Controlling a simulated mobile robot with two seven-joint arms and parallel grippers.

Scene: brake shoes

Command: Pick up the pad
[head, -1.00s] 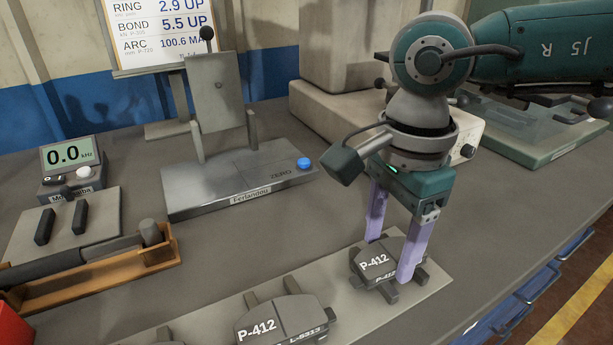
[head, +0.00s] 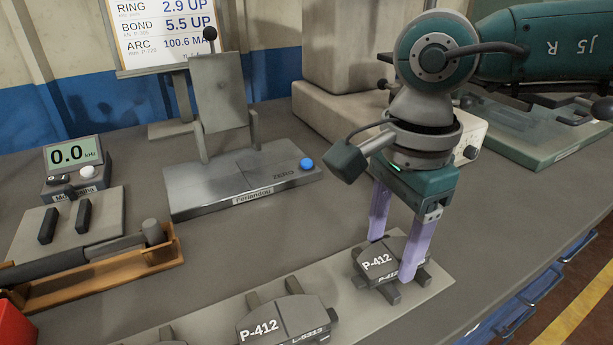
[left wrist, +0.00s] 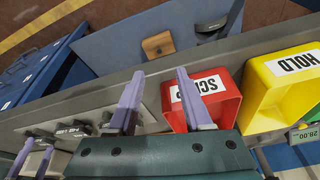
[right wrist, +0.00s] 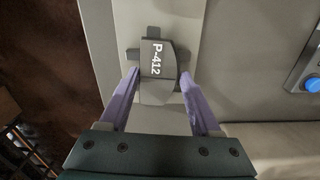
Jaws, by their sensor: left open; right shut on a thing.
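A dark grey brake pad (head: 380,262) marked P-412 sits on cross-shaped supports on a pale plate (head: 440,283) at the bench's front edge. My right gripper (head: 395,260) is shut on this pad, one purple finger on each side. The right wrist view also shows the pad (right wrist: 157,72) between the fingers (right wrist: 158,85). It still appears to rest on its supports. A second P-412 pad (head: 285,322) lies on the same plate to the left. My left gripper (left wrist: 158,100) shows only in the left wrist view, open and empty near a red bin.
A grey fixture with a blue button (head: 306,164) stands behind the plate. A meter reading 0.0 (head: 74,155) and a wooden tray holding a tool (head: 100,275) are at the left. In the left wrist view are a red bin (left wrist: 228,108) and a yellow HOLD bin (left wrist: 262,97).

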